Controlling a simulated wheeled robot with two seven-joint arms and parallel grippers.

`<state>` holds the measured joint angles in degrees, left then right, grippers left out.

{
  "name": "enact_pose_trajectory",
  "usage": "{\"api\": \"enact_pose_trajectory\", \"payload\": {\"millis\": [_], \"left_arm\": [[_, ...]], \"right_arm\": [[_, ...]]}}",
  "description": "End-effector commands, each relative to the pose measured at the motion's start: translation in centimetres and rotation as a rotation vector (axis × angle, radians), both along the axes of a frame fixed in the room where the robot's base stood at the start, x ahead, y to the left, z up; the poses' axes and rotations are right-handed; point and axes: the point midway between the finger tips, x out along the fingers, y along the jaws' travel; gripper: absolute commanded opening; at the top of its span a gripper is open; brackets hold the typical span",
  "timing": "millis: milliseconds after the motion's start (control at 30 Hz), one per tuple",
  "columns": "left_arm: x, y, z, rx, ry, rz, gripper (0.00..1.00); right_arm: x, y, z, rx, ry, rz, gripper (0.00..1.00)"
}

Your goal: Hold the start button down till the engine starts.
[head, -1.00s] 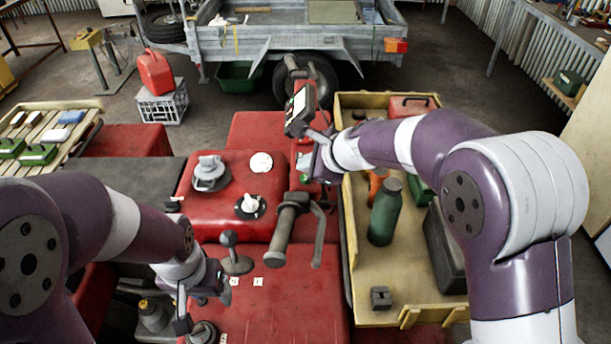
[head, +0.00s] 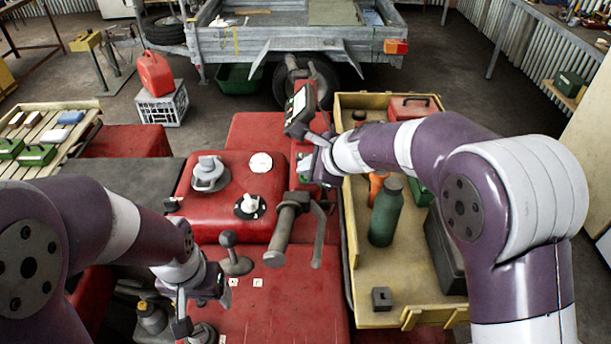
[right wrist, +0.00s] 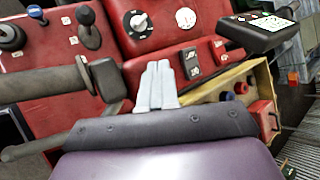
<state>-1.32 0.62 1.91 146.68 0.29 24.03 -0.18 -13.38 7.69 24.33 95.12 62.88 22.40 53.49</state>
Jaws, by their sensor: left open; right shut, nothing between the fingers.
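My right gripper (right wrist: 158,85) is shut and empty, its pale fingers pointing at a red panel (right wrist: 165,50) on the quad. In the head view my right gripper (head: 312,168) is beside the display and largely hidden. I cannot pick out the start button for certain; the fingers cover part of the panel, and contact cannot be told. My left gripper (head: 200,312) is open over the quad's near body, away from the panel.
A black handlebar grip (head: 289,225) with a lever stands between the arms. A display (head: 300,108) rises behind it. A ball-topped lever (head: 228,242) is close to my left gripper. A yellow tray (head: 410,285) holding a green bottle (head: 385,212) lies under my right arm.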

Motion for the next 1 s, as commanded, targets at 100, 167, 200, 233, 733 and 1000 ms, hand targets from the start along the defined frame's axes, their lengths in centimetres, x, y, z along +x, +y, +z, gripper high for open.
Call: {"api": "enact_pose_trajectory", "payload": {"millis": [100, 167, 200, 233, 733, 1000], "left_arm": [[0.00, 0.00, -0.22, 0.000, 0.000, 0.000, 0.77], [0.00, 0.00, -0.29, 0.000, 0.000, 0.000, 0.77], [0.00, 0.00, -0.33, 0.000, 0.000, 0.000, 0.77], [0.00, 0.00, -0.37, 0.000, 0.000, 0.000, 0.77], [0.00, 0.00, -0.76, 0.000, 0.000, 0.000, 0.77], [0.00, 0.00, -0.76, 0.000, 0.000, 0.000, 0.77]], "right_arm": [[0.00, 0.00, -0.22, 0.000, 0.000, 0.000, 0.00], [0.00, 0.00, -0.30, 0.000, 0.000, 0.000, 0.00], [0.00, 0.01, -0.34, 0.000, 0.000, 0.000, 0.00], [0.00, 0.00, -0.37, 0.000, 0.000, 0.000, 0.00], [-0.02, -0.01, -0.82, -0.001, 0.001, 0.000, 0.00], [-0.03, -0.01, -0.86, -0.001, 0.002, 0.001, 0.00]]}}
